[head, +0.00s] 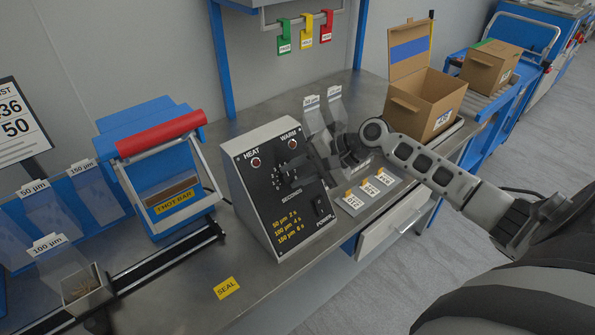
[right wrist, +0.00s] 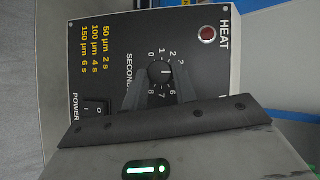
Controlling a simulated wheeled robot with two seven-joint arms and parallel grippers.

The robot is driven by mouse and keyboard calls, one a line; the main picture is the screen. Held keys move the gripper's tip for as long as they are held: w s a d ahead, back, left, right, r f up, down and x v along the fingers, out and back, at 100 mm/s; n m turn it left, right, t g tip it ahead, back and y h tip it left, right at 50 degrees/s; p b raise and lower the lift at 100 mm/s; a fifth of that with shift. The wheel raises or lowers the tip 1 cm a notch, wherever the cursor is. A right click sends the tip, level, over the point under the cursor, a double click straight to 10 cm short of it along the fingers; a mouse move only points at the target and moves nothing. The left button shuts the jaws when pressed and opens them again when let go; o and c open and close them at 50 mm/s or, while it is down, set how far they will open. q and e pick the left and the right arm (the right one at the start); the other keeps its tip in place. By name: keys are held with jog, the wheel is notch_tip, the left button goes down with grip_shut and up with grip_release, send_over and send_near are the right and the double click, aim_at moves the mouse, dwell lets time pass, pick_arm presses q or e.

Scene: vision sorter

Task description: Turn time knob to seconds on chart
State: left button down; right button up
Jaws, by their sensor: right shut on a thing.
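The sealer control box (head: 280,190) has a black sloped panel with HEAT and WARM lamps, a POWER switch and a chart in yellow print (head: 292,226): 50 µm 2 s, 100 µm 4 s, 150 µm 6 s. The time knob (right wrist: 158,73) is round and black, inside a ring of numbers. Its white mark points right in the right wrist view, toward the HEAT end; the number there is hard to read. My right gripper (right wrist: 160,92) is shut on the knob, one finger on each side. In the head view, the right gripper (head: 296,172) covers part of the dial.
A blue heat sealer (head: 160,165) with a red handle stands left of the box. Labelled bag holders (head: 45,250) are at the far left. Clear bags (head: 325,115) stand behind my right gripper. A cardboard box (head: 425,100) is at the back right. A yellow SEAL label (head: 227,288) lies in front.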

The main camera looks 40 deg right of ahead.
jog(key=shift+f, duration=0.1)
jog(key=o, duration=1)
jog(key=shift+c, duration=0.2)
jog(key=shift+s+d+r, duration=0.35)
jog(key=shift+d, duration=0.05)
jog(key=b+v, duration=0.1)
jog(key=v, duration=1.3)
jog(key=shift+s+r, duration=0.25)
jog(key=shift+r, duration=0.05)
jog(key=shift+d, duration=0.1)
